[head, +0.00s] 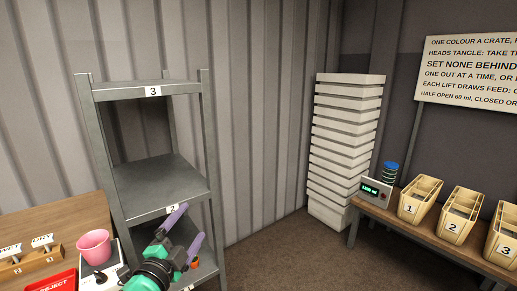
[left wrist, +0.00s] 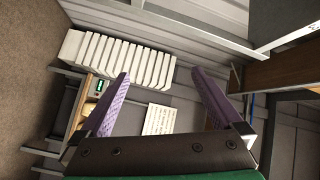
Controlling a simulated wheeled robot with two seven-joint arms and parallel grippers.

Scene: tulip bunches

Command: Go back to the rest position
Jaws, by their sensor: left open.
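My left gripper (head: 182,228) is in front of the lower part of the grey shelf rack (head: 145,185) in the head view. Its two purple fingers are spread apart with nothing between them. In the left wrist view the same open fingers (left wrist: 165,100) show with a clear gap. My right gripper is in neither view. No tulips can be made out in these frames.
A wooden table with a pink pot (head: 94,246) and a red reject tray (head: 52,282) is at left. White stacked crates (head: 345,150) stand in the corner. A bench at right holds numbered wooden crates (head: 459,216) and a display box (head: 374,190). Floor between is clear.

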